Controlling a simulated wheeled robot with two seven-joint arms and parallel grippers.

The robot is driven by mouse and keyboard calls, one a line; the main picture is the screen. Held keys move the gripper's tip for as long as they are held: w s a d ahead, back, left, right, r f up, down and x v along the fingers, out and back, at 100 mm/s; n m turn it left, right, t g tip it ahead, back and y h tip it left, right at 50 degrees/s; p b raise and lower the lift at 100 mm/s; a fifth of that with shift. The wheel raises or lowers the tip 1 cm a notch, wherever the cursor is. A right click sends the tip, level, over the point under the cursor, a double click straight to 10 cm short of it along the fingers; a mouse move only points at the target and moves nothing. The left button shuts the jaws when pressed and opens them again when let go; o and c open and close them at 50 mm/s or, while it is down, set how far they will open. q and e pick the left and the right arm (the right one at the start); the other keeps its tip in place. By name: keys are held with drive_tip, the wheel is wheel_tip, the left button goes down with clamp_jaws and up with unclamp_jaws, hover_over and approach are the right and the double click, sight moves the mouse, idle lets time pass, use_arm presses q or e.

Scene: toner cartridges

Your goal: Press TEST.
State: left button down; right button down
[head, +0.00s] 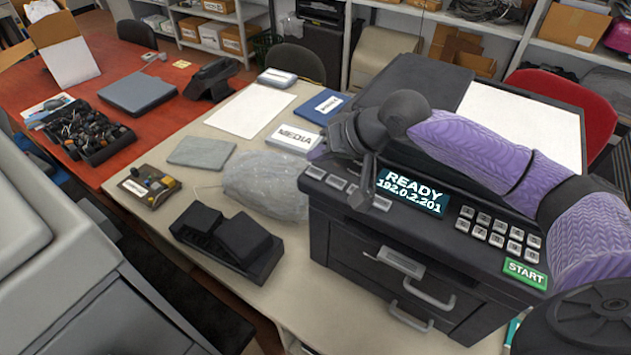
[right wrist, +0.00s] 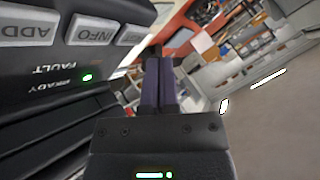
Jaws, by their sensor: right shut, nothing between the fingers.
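A dark printer (head: 400,235) stands on the light table, its lit display reading READY 192.0.2.201 (head: 415,193). A row of grey buttons (head: 336,182) lies left of the display. In the right wrist view I see the ADD button (right wrist: 27,31), the INFO button (right wrist: 92,31) and a third button (right wrist: 131,36) whose lettering is hard to read. My right gripper (right wrist: 157,57) is shut and empty, its tips beside that third button; contact cannot be told. In the head view my right gripper (head: 352,172) is over the button row and hides part of it. My left gripper is not in view.
A keypad (head: 497,235) and green START key (head: 525,273) are on the printer's right. A plastic-wrapped bundle (head: 265,185), a black two-pad device (head: 228,240) and a MEDIA box (head: 293,138) lie left of the printer. A small green lamp (right wrist: 87,77) glows near the READY label.

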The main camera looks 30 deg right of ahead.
drive_tip(key=shift+f, duration=0.55)
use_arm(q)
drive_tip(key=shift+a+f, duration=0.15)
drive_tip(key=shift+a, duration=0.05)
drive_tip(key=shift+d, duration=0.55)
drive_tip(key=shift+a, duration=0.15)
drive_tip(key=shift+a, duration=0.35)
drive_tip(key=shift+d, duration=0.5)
use_arm(e)
drive_tip(key=shift+f, duration=0.1)
drive_tip(key=shift+f, duration=0.15)
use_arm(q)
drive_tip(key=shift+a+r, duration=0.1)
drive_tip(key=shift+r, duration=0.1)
use_arm(e)
drive_tip(key=shift+f, duration=0.15)
